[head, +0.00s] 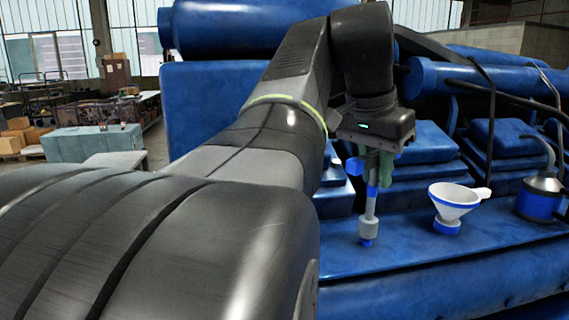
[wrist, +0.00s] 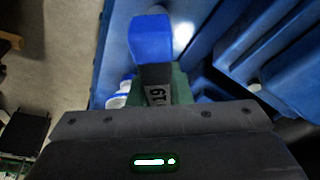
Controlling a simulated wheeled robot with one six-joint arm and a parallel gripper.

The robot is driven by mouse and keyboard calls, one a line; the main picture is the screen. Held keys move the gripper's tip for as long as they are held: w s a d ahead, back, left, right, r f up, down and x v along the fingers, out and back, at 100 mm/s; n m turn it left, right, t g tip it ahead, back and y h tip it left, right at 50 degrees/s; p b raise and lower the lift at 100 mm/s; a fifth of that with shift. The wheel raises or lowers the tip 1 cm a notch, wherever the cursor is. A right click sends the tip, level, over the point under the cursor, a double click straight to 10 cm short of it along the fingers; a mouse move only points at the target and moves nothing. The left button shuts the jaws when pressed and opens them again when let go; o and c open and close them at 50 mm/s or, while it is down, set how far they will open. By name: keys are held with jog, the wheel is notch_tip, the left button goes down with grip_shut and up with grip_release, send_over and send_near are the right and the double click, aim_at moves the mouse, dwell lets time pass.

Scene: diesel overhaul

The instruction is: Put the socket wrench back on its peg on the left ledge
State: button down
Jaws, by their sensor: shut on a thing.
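The socket wrench (head: 371,199) is in my gripper (head: 378,172), below the wrist in the head view. It has a blue handle and a grey shaft pointing down, roughly upright. My green fingers are shut on its upper part. In the wrist view its blue handle end (wrist: 151,38) and a grey part marked 19 stick out beyond the gripper. The shaft's lower end meets a short grey and blue piece (head: 367,241) on the blue ledge (head: 400,255). I cannot tell whether this piece is the peg or the wrench's socket end, nor whether the wrench is seated.
A white funnel (head: 455,200) with a blue base stands on the ledge to the right. A blue and grey can (head: 539,198) with a spout stands farther right. Blue engine blocks and pipes rise behind the ledge. My arm hides the ledge's left side.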

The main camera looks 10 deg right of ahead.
jog(key=shift+f+b, duration=0.7)
jog(key=shift+f, duration=0.35)
jog(key=c, duration=1.3)
grip_release()
jog(key=shift+o, duration=0.7)
jog(key=o, duration=0.5)
jog(key=shift+r+p, duration=1.25)
jog(key=shift+r, duration=0.2)
jog(key=shift+r+b, duration=0.3)
jog(key=shift+r, duration=2.8)
jog(key=o, duration=0.7)
jog(key=shift+c, duration=0.2)
